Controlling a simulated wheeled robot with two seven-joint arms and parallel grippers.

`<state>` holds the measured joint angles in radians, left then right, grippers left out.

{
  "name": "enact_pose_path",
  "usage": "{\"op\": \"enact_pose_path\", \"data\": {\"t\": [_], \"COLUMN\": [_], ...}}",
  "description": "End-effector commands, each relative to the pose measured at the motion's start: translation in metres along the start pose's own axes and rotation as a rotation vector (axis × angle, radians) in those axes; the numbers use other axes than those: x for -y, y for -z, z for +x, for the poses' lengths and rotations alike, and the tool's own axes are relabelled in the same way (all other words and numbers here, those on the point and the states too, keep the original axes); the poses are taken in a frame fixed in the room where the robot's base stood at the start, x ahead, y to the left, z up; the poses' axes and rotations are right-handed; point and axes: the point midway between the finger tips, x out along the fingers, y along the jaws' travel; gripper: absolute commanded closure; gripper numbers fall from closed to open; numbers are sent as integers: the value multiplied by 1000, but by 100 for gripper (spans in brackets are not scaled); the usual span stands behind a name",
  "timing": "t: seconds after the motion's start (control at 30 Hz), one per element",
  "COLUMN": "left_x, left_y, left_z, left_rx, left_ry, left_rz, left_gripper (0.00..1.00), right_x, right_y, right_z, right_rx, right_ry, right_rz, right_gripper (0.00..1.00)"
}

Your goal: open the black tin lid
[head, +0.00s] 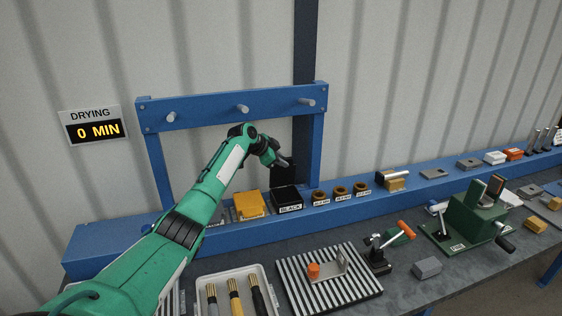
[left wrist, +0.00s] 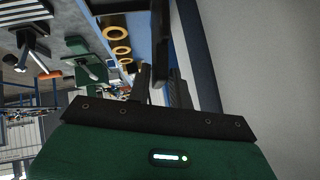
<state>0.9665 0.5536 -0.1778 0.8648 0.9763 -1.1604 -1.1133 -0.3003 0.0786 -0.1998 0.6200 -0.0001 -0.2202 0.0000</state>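The black tin (head: 287,195) sits on the blue shelf with a "BLACK" label at its front. A dark flat panel, which looks like its lid (head: 283,176), stands upright at the tin's back edge. My left gripper (head: 286,161) is at the top of this upright lid, touching or very close to it; I cannot tell which. In the left wrist view the left gripper's dark fingers (left wrist: 150,85) are close together near the middle of the palm, with no clear object between them. My right gripper is not in view.
A yellow tin (head: 250,205) stands just left of the black tin. Several small brown rings (head: 339,193) stand to its right. A blue frame with pegs (head: 242,108) rises behind. A brush tray (head: 238,283) and striped mat (head: 330,279) lie in front.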

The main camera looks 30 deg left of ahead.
Motion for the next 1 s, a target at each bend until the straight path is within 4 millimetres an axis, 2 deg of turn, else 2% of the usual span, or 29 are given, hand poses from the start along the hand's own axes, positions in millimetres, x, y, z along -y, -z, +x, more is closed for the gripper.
{"op": "enact_pose_path", "data": {"t": [0.33,0.47,0.67,1.0], "left_x": [-1,-1,-1,0], "left_y": [0,-2,-4,-3], "left_z": [0,-6,-34,-106], "left_rx": [1,0,0,1], "left_ry": [-5,-3,-1,-1], "left_rz": [-2,-2,-1,1], "left_gripper": [67,67,67,67], "right_x": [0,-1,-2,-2], "right_y": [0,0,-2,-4], "right_z": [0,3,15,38], "right_rx": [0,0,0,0], "right_ry": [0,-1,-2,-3], "right_rz": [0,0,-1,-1], "right_gripper": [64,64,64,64]}}
